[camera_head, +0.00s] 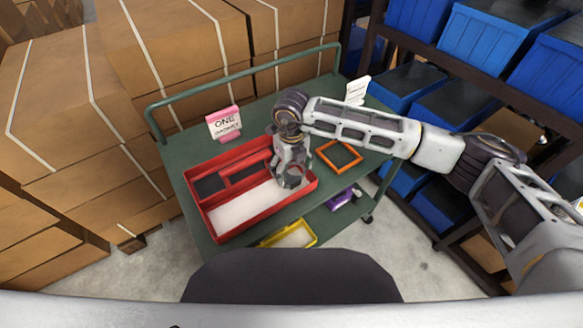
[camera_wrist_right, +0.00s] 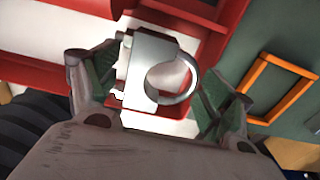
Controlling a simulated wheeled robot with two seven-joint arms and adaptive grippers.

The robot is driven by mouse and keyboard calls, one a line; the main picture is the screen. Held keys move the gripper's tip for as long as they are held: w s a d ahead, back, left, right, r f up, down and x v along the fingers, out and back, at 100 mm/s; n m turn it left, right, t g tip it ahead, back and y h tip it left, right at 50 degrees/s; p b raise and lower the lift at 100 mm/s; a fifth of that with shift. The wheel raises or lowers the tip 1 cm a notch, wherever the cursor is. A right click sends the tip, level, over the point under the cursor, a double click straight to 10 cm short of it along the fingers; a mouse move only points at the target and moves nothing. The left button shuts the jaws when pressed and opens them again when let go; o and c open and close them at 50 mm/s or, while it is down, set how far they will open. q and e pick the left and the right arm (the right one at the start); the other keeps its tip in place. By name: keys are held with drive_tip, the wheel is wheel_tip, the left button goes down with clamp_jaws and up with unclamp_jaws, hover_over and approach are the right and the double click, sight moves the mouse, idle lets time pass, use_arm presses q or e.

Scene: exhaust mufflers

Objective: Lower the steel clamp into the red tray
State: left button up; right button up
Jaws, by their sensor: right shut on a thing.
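The steel clamp (camera_wrist_right: 143,72), a silver block with a ring at one side, sits between the fingers of my right gripper (camera_wrist_right: 158,82) in the right wrist view. My right gripper (camera_head: 291,180) is shut on it. In the head view the gripper points down over the right part of the red tray (camera_head: 258,217), and the clamp is mostly hidden by it. The tray has dark-lined compartments and a larger white-floored one. In the wrist view the white floor lies behind the clamp; I cannot tell whether they touch. My left gripper is not in view.
The tray stands on a green cart (camera_head: 188,115) with a rail. A pink sign (camera_head: 225,124) stands behind it, an orange frame (camera_head: 339,157) lies to its right. Yellow (camera_head: 290,235) and purple (camera_head: 342,199) items are on the lower shelf. Cardboard boxes and blue bins flank the cart.

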sight(292, 169)
drive_tip(key=shift+f, duration=0.3)
idle(0.4)
drive_tip(key=o, duration=1.1)
drive_tip(key=shift+r, duration=0.1)
drive_tip(key=shift+r, duration=3.95)
drive_tip(key=shift+r, duration=0.2)
